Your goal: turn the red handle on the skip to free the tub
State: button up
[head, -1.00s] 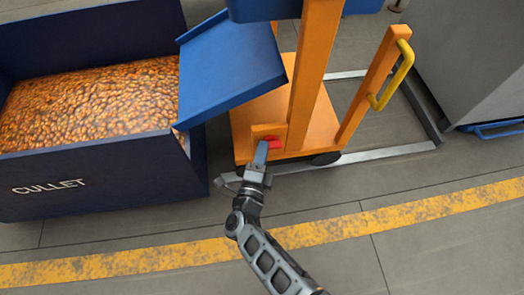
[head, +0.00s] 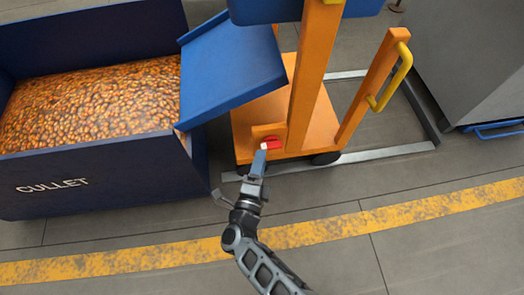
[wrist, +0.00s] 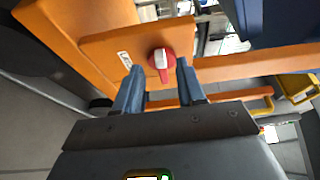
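The red handle (head: 275,144) sits low on the orange wheeled frame (head: 315,80), on a small orange plate. In the wrist view the handle (wrist: 168,69) is a red knob with a pale bar standing nearly upright. My gripper (head: 260,158) is just in front of it and to its lower left in the head view. In the wrist view my gripper (wrist: 160,78) is open, with one finger on each side of the knob and gaps showing. A blue tub (head: 290,12) is at the top of the frame, partly cut off.
A dark blue bin marked CULLET (head: 100,185), full of amber pieces, stands at left. A tilted blue chute (head: 230,70) reaches its edge. A yellow grab bar (head: 392,82) and a grey cabinet (head: 470,60) are at right. The floor in front is clear.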

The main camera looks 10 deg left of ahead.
jog(key=shift+s+a+p, duration=0.2)
jog(key=shift+s+p, duration=0.15)
jog(key=shift+s, duration=1.75)
jog(key=s+d+r+n+y, duration=0.1)
jog(key=s+d+r+n, duration=0.1)
jog(key=s+d+n, duration=0.45)
jog(key=s+d+r+n+y, duration=0.1)
jog(key=s+d+r+y, duration=0.2)
jog(key=d, duration=0.7)
jog(key=s+d+r+n+g+h, duration=0.15)
jog(key=s+d+r+n, duration=0.4)
jog(key=s+r, duration=0.55)
jog(key=s+d+r+n+g+h, duration=0.15)
jog(key=s+d+r+n, duration=0.4)
jog(key=s+r, duration=0.55)
notch_tip(320, 180, up, 35)
jog(key=w+p, duration=0.2)
jog(key=p, duration=3.1)
jog(key=shift+w+a+n+y, duration=0.2)
jog(key=shift+a+n+y, duration=0.15)
jog(key=shift+a+y, duration=0.1)
